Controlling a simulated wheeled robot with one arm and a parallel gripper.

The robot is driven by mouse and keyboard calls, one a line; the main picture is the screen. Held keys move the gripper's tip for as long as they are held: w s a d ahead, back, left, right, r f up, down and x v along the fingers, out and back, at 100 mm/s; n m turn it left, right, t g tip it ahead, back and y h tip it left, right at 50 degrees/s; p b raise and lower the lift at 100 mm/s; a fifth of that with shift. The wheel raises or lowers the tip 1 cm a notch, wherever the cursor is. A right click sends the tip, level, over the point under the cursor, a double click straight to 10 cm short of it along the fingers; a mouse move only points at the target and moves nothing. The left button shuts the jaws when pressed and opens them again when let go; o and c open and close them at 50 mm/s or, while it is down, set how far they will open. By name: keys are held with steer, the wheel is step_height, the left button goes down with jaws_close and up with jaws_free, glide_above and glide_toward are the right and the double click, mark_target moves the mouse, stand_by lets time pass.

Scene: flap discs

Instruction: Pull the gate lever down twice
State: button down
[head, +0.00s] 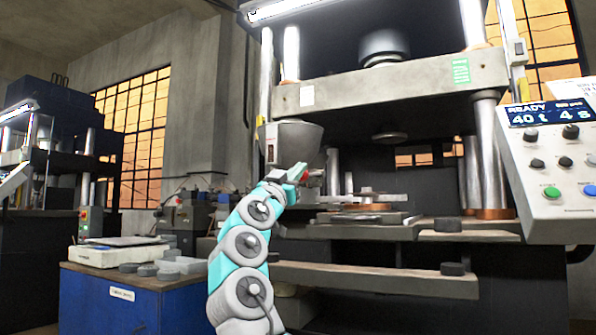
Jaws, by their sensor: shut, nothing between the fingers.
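A grey hopper (298,138) hangs at the left of the press, in front of its left columns. My teal and white arm rises from the bottom of the view to the hopper's underside. My gripper (297,172) is just below the hopper; it is small and dark here, shut and holding nothing. A small red part (304,176) shows right at the gripper. I cannot tell whether it is the gate lever's knob, nor whether the gripper touches it. The rest of the gate lever is hidden or too small to make out.
The press table (360,231) bears a round plate stack (365,208). A shelf (380,279) with a dark disc (452,269) juts out below. A control panel (548,165) reading READY stands right. A blue cabinet (110,303) with a scale (115,254) is left.

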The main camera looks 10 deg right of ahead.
step_height(320, 180, down, 6)
steer(key=w+b, duration=0.1)
steer(key=b, duration=0.2)
steer(key=shift+w+d, duration=0.2)
steer(key=shift+d, duration=0.2)
steer(key=shift+w+f, duration=0.15)
steer(key=shift+d, duration=0.1)
steer(key=s+a+r+b, duration=0.1)
steer(key=s+r, duration=0.3)
steer(key=s+a+f+b, duration=0.2)
steer(key=s+a+f, duration=0.1)
steer(key=f, duration=0.5)
steer(key=shift+a+f+b, duration=0.2)
steer(key=shift+f+b, duration=0.2)
steer(key=shift+s, duration=0.1)
stand_by(0.6)
